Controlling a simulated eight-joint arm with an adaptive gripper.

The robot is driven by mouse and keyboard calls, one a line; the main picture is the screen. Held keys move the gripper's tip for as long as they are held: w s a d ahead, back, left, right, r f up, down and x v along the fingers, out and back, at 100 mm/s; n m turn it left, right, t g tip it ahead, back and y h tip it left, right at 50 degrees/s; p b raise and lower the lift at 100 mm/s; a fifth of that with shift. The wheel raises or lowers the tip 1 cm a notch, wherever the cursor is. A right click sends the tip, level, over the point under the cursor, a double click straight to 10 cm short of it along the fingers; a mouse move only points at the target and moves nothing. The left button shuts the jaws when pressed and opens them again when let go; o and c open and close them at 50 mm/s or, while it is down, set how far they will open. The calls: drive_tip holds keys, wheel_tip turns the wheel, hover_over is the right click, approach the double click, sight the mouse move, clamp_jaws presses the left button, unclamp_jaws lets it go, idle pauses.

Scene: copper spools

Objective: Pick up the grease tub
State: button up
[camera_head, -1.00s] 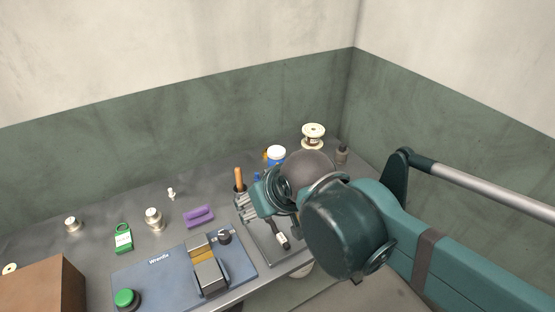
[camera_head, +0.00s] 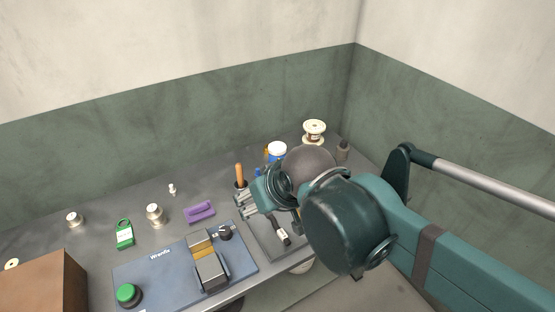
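A blue tub with a white lid (camera_head: 277,149), which looks like the grease tub, stands upright at the back right of the bench, partly hidden behind my arm. My gripper (camera_head: 243,205) is over the bench, to the left of and nearer than the tub, and apart from it in the picture. Its grey fingers point left. The fingers overlap in this view, so I cannot tell how far apart they are. I see nothing clearly held in it.
A wooden-handled tool (camera_head: 239,174) stands upright behind my gripper. A grey tray (camera_head: 265,240) lies below it. A purple object (camera_head: 199,212) and a blue machine (camera_head: 160,272) are left.

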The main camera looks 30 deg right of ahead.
drive_tip(key=w+d+r+m+g+p, duration=0.2)
drive_tip(key=w+d+r+m+p, duration=0.25)
drive_tip(key=w+r, duration=0.55)
drive_tip(key=m+g+p, duration=0.5)
drive_tip(key=m+p, duration=0.1)
drive_tip(key=m, duration=0.8)
hover_over(278, 146)
wheel_tip(278, 146, down, 5)
drive_tip(key=shift+n, duration=0.25)
wheel_tip(278, 146, down, 18)
drive_tip(key=shift+a+r, duration=0.1)
drive_tip(key=shift+r, duration=0.05)
drive_tip(key=shift+s+f, duration=0.1)
drive_tip(key=shift+f, duration=0.1)
drive_tip(key=shift+f, duration=1.3)
